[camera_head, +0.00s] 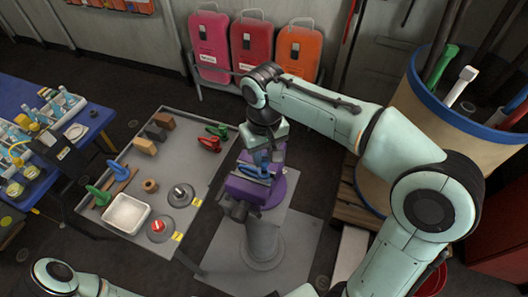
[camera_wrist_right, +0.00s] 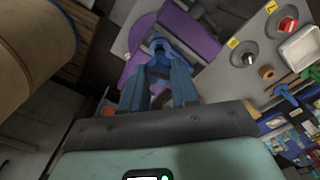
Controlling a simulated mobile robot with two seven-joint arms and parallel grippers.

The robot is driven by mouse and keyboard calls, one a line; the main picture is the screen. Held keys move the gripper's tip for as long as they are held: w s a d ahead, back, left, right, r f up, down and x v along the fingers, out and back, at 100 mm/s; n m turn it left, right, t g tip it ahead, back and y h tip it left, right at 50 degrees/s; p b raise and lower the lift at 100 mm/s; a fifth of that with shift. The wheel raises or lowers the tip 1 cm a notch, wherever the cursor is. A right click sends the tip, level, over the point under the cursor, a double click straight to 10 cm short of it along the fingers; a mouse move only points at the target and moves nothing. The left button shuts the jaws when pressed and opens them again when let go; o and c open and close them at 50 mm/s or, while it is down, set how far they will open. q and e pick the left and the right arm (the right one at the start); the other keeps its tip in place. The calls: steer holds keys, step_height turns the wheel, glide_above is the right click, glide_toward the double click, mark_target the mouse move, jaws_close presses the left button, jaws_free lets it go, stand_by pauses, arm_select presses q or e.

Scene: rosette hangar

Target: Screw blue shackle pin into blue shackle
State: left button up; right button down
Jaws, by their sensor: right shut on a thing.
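A purple vise (camera_head: 247,188) stands on a grey pedestal. The blue shackle (camera_head: 254,174) sits at the vise's jaws, partly hidden by my right gripper. In the right wrist view the blue shackle (camera_wrist_right: 182,47) shows just beyond the fingertips, against the purple vise (camera_wrist_right: 191,29). My right gripper (camera_head: 263,157) reaches down from above, and its fingers (camera_wrist_right: 159,76) are shut on a blue piece, the blue shackle pin (camera_wrist_right: 158,64), at the shackle. I cannot tell how deep the pin sits. My left gripper is out of view.
A grey table (camera_head: 173,172) left of the vise holds red and green shackles, blocks, a white tray (camera_head: 127,213) and round grey bases. A blue workbench (camera_head: 20,95) is at far left. A large barrel (camera_head: 400,128) stands at right. Coloured cases line the back wall.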

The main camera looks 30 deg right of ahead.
mark_target(265, 171)
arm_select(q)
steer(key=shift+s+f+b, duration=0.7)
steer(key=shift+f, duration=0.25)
arm_select(e)
steer(key=shift+f, duration=1.6)
stand_by(0.6)
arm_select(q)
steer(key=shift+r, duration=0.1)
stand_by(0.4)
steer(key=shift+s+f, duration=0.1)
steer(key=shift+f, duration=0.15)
arm_select(e)
steer(key=shift+f, duration=0.65)
stand_by(1.3)
steer(key=m, duration=0.9)
steer(key=shift+m, duration=0.3)
steer(key=m, duration=0.4)
steer(key=shift+f+m, duration=0.1)
steer(key=shift+m, duration=0.3)
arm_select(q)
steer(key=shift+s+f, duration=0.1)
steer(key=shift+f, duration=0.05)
arm_select(e)
steer(key=m, duration=0.5)
steer(key=shift+s, duration=0.1)
